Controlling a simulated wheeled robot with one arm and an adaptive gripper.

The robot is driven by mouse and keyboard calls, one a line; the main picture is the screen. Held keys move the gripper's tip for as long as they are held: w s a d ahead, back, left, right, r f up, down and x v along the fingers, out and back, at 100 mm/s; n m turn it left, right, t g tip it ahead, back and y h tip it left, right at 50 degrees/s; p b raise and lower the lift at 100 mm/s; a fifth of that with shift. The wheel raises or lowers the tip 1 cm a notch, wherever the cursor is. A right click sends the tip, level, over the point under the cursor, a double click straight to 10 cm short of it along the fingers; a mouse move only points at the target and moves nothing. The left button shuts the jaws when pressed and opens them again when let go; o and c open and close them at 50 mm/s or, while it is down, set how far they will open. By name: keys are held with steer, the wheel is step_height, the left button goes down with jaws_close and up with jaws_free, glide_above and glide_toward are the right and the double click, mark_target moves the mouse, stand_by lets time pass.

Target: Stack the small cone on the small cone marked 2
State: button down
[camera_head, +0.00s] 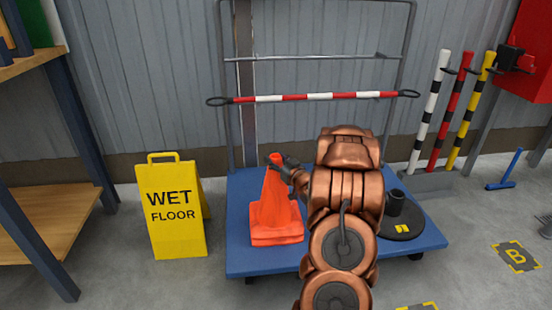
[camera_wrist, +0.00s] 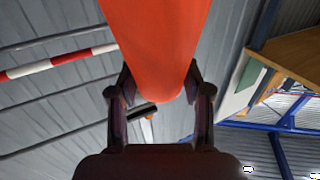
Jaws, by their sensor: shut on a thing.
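An orange cone (camera_head: 274,200) stands nearly upright over the left part of the blue platform cart (camera_head: 335,262). My gripper (camera_head: 280,162) is shut on its upper end, coming from the right. In the wrist view the cone (camera_wrist: 155,45) runs between both fingers of my gripper (camera_wrist: 160,82). At the cone's foot in the head view, two base edges show one above the other, as of two nested cones. I cannot tell whether they touch. No mark 2 is visible.
A black round base with a short post (camera_head: 398,218) is on the cart's right side. A yellow wet-floor sign (camera_head: 174,210) stands left of the cart. A red-and-white bar (camera_head: 315,97) crosses the cart's frame behind. Striped posts (camera_head: 459,110) stand at right.

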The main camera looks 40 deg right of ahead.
steer(key=shift+f, duration=0.5)
steer(key=shift+c, duration=2.1)
jaws_free()
steer(key=shift+f, duration=0.1)
steer(key=v, duration=1.2)
